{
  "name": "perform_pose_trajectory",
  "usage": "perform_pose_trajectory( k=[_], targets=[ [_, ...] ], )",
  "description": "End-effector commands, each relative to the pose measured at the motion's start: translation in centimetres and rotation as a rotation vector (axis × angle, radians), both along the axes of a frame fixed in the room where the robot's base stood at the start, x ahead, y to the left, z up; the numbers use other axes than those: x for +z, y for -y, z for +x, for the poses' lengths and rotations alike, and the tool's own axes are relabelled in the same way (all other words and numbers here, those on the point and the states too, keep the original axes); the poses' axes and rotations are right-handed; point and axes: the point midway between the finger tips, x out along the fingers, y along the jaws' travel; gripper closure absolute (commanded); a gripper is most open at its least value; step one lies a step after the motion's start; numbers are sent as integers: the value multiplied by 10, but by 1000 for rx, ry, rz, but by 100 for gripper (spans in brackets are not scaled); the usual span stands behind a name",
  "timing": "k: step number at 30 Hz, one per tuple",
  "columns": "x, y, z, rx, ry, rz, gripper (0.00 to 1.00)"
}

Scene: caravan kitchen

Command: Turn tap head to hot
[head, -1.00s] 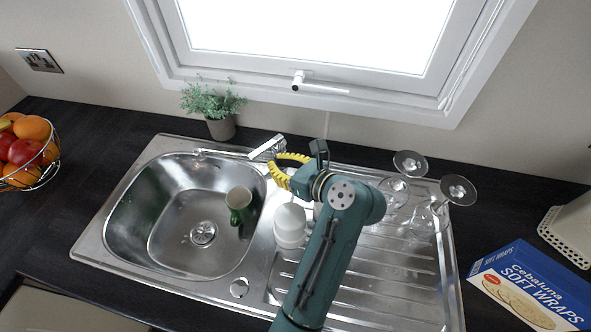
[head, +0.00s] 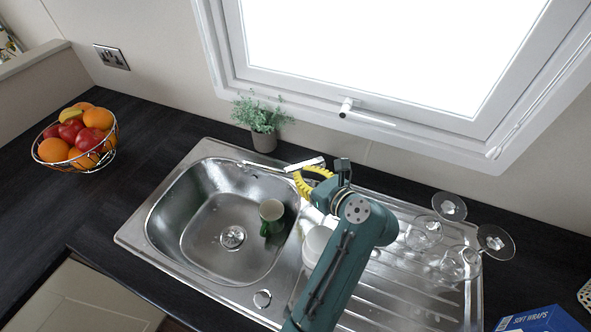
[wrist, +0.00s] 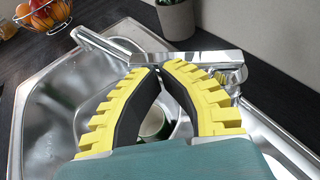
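The chrome tap stands at the sink's back edge. Its flat bar-like head (head: 305,164) shows just behind my gripper, and its spout (head: 262,166) reaches left over the basin. In the wrist view the tap head (wrist: 205,58) lies across the picture just beyond my fingertips, and the spout (wrist: 100,42) runs to the upper left. My gripper (wrist: 158,68) has yellow fingers with black pads, and their tips meet with nothing seen between them. In the head view the gripper (head: 300,178) is at the tap; whether it touches the head is unclear.
A green mug (head: 271,217) sits in the sink basin (head: 200,222). White crockery (head: 318,240) stands beside my arm on the drainer, with upturned glasses (head: 425,235) to the right. A potted plant (head: 264,138) stands behind the tap. A fruit basket (head: 78,140) is at left.

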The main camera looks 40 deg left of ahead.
Motion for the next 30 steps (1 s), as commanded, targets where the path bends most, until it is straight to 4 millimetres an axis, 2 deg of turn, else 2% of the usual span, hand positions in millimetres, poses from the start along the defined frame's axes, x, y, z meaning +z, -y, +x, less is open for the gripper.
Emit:
perform_pose_trajectory(
  k=[8,13,17,18,24,30],
  targets=[
    [0,1,-1,2,-2,0,100],
    [7,13,-9,2,-5,0,100],
    [9,29,-21,4,-6,-1,100],
    [2,41,-23,0,1,1,100],
    [17,88,-40,2,2,0,100],
    [26,113,-50,4,-1,0,100]
  ],
)
